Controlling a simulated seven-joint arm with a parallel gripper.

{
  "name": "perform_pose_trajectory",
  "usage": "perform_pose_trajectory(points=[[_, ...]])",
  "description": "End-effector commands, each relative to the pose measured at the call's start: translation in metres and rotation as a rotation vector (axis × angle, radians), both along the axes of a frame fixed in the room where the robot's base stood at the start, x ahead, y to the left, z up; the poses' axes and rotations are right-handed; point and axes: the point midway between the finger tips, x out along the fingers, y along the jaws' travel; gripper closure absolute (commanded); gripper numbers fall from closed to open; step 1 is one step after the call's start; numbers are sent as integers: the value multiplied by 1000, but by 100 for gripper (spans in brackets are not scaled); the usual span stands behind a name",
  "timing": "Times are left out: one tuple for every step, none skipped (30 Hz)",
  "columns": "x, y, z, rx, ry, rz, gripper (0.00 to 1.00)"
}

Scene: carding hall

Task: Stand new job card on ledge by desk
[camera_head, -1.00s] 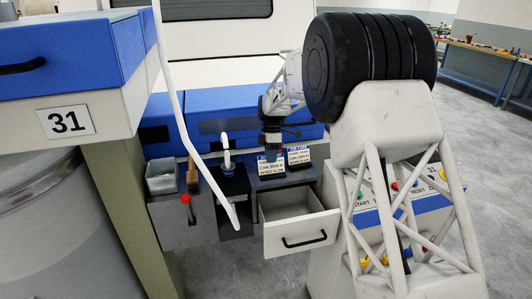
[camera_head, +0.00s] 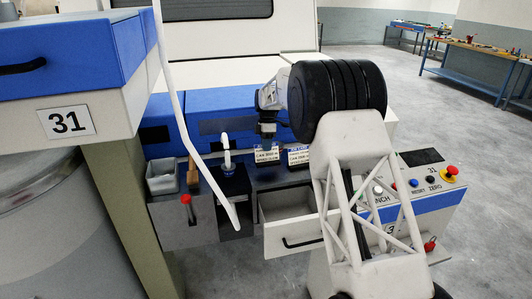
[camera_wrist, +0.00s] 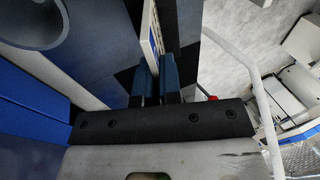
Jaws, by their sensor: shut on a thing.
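My gripper (camera_head: 267,136) is shut on a small printed card (camera_head: 267,155) beside the desk in the head view. The gripper covers the card's top edge. In the wrist view its two blue fingers (camera_wrist: 158,80) close on the pale card (camera_wrist: 152,32), seen nearly edge-on. A second printed card (camera_head: 298,157) stands just to the right, partly hidden by my arm. The dark ledge (camera_head: 258,183) runs below both cards, above the drawer. I cannot tell whether the held card touches it.
An open, empty drawer (camera_head: 290,233) juts out below the ledge. A grey bin (camera_head: 162,178), a wooden-handled tool (camera_head: 192,173) and a blue cup (camera_head: 229,171) are to the left. A white tube (camera_head: 190,125) crosses in front. A button console (camera_head: 425,190) is at right.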

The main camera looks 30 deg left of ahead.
Motion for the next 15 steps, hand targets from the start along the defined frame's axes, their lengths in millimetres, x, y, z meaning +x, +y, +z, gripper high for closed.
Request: perform_pose_trajectory(points=[[3,2,-1,0,0,0,100],[4,4,-1,0,0,0,100],[6,5,-1,0,0,0,100],[6,5,-1,1,-1,0,100],[7,6,-1,1,-1,0,100],[8,6,-1,1,-1,0,100],[8,7,-1,1,-1,0,100],[8,7,-1,1,-1,0,100],[8,7,-1,1,-1,0,100],[8,7,-1,1,-1,0,100],[8,7,-1,1,-1,0,100],[8,7,-1,1,-1,0,100],[8,7,-1,1,-1,0,100],[8,7,-1,1,-1,0,100],[8,7,-1,0,0,0,100]])
